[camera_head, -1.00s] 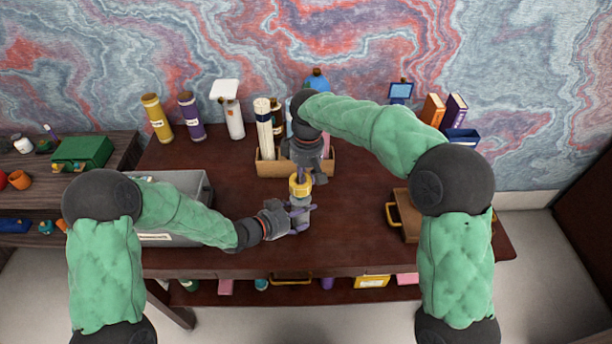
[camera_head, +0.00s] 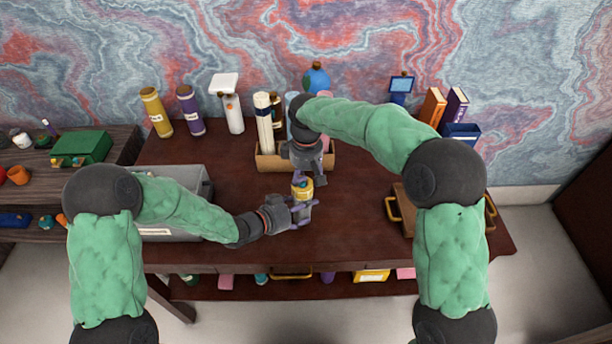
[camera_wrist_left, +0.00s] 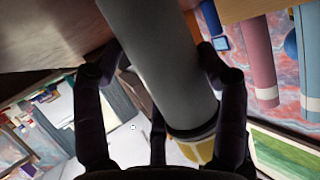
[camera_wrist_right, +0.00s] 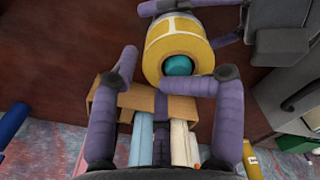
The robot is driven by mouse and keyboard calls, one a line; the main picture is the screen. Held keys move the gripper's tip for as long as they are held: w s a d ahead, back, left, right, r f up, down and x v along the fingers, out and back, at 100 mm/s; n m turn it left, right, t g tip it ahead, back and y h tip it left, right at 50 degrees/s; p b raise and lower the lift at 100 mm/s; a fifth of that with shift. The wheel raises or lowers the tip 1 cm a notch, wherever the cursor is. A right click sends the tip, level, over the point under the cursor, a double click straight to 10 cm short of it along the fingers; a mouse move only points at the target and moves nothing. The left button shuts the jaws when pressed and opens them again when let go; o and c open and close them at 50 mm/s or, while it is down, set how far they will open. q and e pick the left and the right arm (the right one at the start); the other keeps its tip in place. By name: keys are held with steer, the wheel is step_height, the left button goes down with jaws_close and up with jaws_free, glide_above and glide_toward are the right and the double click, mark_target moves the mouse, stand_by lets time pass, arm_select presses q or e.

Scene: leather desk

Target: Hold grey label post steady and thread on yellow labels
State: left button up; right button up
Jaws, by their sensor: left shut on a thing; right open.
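The grey label post (camera_wrist_left: 165,70) stands between the fingers of my left gripper (camera_wrist_left: 160,80), which is shut on it. In the head view my left gripper (camera_head: 299,212) holds it above the desk's front middle. A yellow label (camera_head: 303,188) sits at the post's upper end, just above my left gripper. In the right wrist view the yellow label (camera_wrist_right: 180,42) is a ring with a teal round tip (camera_wrist_right: 178,66) showing in its hole. My right gripper (camera_wrist_right: 168,82) is open just above the ring, its fingers apart. The ring's seat along the post is partly hidden.
A wooden box (camera_head: 265,168) of rolls stands behind my grippers. A grey bin (camera_head: 205,185) is at left, partly behind my left arm. A wooden tray with yellow handles (camera_head: 394,208) is at right. Bottles (camera_head: 157,115) line the back. The desk between is clear.

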arm_select(q)
steer(key=shift+s+f, duration=0.2)
steer(key=shift+f, duration=0.15)
steer(key=shift+a, duration=0.1)
arm_select(e)
steer(key=shift+r, duration=4.05)
arm_select(q)
steer(key=shift+w, duration=0.1)
steer(key=o, duration=1.2)
steer(key=shift+a, duration=0.1)
steer(key=shift+c, duration=0.2)
steer(key=shift+o, duration=0.5)
steer(key=shift+w, duration=0.15)
arm_select(e)
steer(key=shift+w+f, duration=0.1)
arm_select(q)
steer(key=shift+r, duration=0.1)
steer(key=shift+r, duration=0.1)
